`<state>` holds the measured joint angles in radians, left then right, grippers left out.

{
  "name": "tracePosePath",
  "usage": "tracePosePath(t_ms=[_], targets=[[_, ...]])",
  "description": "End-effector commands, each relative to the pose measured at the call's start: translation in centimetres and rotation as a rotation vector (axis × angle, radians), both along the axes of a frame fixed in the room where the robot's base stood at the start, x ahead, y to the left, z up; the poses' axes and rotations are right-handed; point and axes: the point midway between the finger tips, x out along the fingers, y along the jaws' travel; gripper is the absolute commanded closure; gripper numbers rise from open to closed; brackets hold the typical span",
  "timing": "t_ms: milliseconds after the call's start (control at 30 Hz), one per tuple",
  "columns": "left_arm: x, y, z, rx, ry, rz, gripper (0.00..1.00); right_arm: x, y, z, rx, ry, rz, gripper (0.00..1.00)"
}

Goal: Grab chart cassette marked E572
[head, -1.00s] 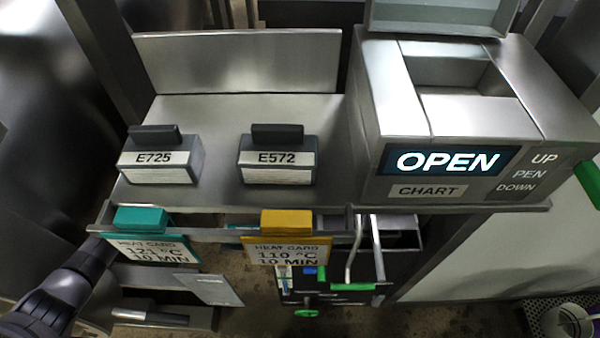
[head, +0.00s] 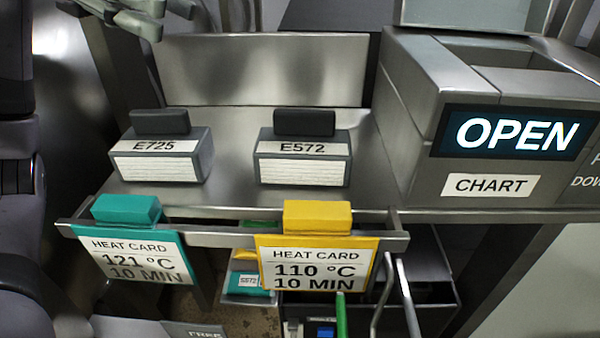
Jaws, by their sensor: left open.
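The chart cassette marked E572 (head: 303,162) is a grey box with a dark handle on top and a white label on its front. It stands upright on the steel shelf (head: 232,195), right of a like cassette marked E725 (head: 160,158). My left gripper (head: 150,18) is at the top left edge of the head view, open and partly cut off. It is apart from both cassettes, above and behind E725. My right gripper is not in view.
A chart recorder (head: 430,110) with a lit OPEN display and raised lid stands right of E572. A teal heat card (head: 135,255) and a yellow heat card (head: 318,262) hang on the front rail. Shelf space between the cassettes is clear.

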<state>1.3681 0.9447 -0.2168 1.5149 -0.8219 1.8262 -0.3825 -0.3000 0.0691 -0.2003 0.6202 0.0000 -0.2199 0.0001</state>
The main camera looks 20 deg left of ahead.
Motion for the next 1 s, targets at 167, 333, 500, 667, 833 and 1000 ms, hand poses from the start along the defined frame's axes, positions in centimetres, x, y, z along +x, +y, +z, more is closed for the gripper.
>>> tracePosePath(t_ms=[167,333,500,667,833,1000], targets=[[-1.0,0.0,-1.5,0.115,-0.026,0.012,0.59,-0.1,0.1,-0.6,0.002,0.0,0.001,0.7],[-0.8,-2.6,-3.0,0.118,-0.023,0.008,0.59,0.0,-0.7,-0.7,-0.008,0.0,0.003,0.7],[-0.6,-5.9,-4.7,0.116,-0.024,0.007,0.59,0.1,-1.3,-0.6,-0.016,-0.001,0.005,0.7],[-0.3,-8.6,-6.1,0.113,-0.024,0.007,0.59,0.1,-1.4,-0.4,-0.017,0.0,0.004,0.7],[-0.2,-10.1,-6.8,0.112,-0.026,0.01,0.59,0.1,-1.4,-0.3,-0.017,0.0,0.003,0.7],[-0.3,-11.2,-7.4,0.112,-0.024,0.007,0.59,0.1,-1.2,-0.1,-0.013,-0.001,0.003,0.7]])
